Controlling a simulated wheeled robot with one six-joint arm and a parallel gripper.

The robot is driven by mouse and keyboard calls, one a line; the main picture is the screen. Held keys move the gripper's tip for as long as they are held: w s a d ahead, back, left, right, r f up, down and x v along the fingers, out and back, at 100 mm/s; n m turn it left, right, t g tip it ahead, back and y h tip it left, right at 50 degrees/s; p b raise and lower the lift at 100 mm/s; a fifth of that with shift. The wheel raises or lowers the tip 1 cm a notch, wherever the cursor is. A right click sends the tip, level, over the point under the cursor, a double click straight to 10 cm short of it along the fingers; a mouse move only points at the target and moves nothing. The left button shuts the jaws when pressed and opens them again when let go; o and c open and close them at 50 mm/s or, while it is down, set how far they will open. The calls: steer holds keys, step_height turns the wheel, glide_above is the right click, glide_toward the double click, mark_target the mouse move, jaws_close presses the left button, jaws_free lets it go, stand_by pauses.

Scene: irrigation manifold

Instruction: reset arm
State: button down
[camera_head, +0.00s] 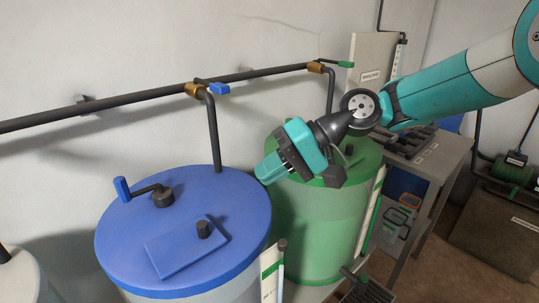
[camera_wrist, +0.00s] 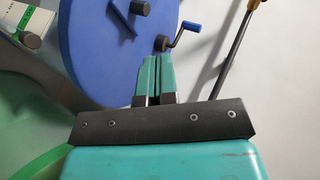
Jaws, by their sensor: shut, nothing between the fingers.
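My gripper (camera_head: 268,170) is at the end of my teal arm, in the middle of the head view. It hangs over the gap between the blue tank lid (camera_head: 240,205) and the green tank (camera_head: 318,225), with its fingertips close to the blue lid's right edge in the picture. In the wrist view the two teal fingers of my gripper (camera_wrist: 153,62) lie side by side, shut and empty. They point toward the blue lid (camera_wrist: 88,62). A crank with a blue handle (camera_wrist: 188,27) shows just past the fingertips. I cannot tell whether the fingertips touch anything.
A dark pipe (camera_head: 130,106) runs along the wall, with a blue-handled valve (camera_head: 217,89) and a green-handled valve (camera_head: 345,64). A blue-handled crank (camera_head: 123,189) rises from the blue lid. A grey bench (camera_head: 448,150) stands at the right.

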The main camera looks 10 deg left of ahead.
steer(key=s+d+n+t+h, duration=0.1)
steer(key=s+d+t+h, duration=0.3)
steer(key=s+d, duration=1.4)
steer(key=d+h, duration=0.2)
steer(key=d, duration=0.2)
steer(key=shift+s+d+r+h, duration=0.2)
steer(key=shift+s+h, duration=0.2)
steer(key=shift+a, duration=0.1)
